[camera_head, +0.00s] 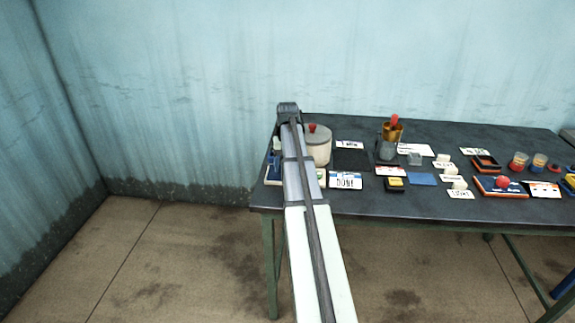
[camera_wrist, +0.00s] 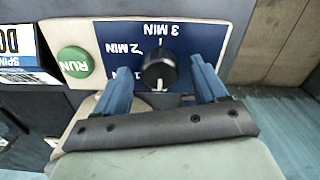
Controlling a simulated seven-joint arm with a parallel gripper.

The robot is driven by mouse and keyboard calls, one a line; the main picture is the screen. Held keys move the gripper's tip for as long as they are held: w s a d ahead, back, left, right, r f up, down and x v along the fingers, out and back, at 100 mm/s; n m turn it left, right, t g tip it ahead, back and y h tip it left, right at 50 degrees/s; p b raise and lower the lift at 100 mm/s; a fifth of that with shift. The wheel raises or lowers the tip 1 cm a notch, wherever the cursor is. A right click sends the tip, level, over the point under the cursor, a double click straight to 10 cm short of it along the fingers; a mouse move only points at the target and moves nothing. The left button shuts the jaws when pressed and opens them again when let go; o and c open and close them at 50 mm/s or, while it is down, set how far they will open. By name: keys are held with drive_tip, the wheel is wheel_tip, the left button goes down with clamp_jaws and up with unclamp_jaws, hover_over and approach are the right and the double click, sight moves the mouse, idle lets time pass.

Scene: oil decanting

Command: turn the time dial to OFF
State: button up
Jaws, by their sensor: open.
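The time dial (camera_wrist: 158,71) is a black round knob on a dark blue panel (camera_wrist: 200,35) with upside-down labels, 3 MIN, 2 MIN and a partly hidden 1. A white mark shows on the dial's lower side in the wrist view. No OFF label is visible; my gripper covers the panel's lower part. My gripper (camera_wrist: 160,88) is open, with one blue finger left of the dial and one right. I cannot tell whether either finger touches it. A green RUN button (camera_wrist: 74,62) is left of the panel. In the head view my arm hides the dial.
A white lidded pot (camera_head: 320,148) with a red knob stands close to the right of my arm. A DONE card (camera_head: 345,181) lies near the table's front edge. Several cups, trays and cards fill the table (camera_head: 285,205) to the right. Floor is free on the left.

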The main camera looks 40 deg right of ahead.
drive_tip(key=shift+r, duration=0.1)
wheel_tip(320, 180, up, 14)
drive_tip(key=shift+f, duration=0.2)
idle(0.3)
idle(0.5)
